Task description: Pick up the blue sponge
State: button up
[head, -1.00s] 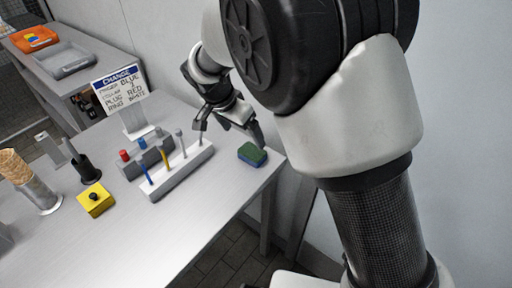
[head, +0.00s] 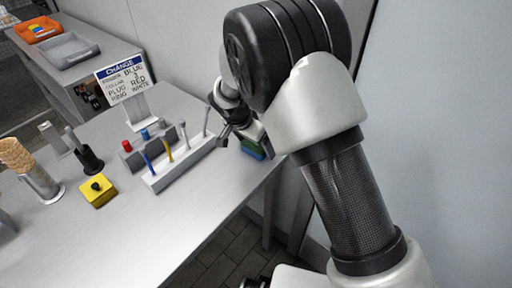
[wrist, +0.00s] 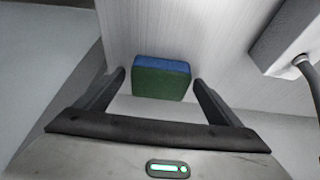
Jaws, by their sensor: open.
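The blue sponge (wrist: 162,64) has a green face and lies on the table near its edge; in the wrist view it sits just ahead of and between my fingers. It also shows in the head view (head: 253,150), partly covered by my gripper. My gripper (wrist: 160,78) is open, with a dark finger on either side of the sponge's near end and gaps showing. In the head view my gripper (head: 243,141) is at the sponge, but its fingertips are hard to make out.
A light rack (head: 182,165) with colored rods stands left of the sponge. A yellow block (head: 98,192) with a black knob, a sign (head: 122,78) and a cone holder (head: 43,184) are farther left. The table edge is close to the sponge.

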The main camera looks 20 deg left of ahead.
aim_at(255, 145)
jog(key=shift+c, duration=0.2)
jog(key=c, duration=1.1)
jog(key=shift+o, duration=0.2)
jog(key=shift+r, duration=0.15)
notch_tip(255, 145, up, 10)
jog(key=p, duration=0.1)
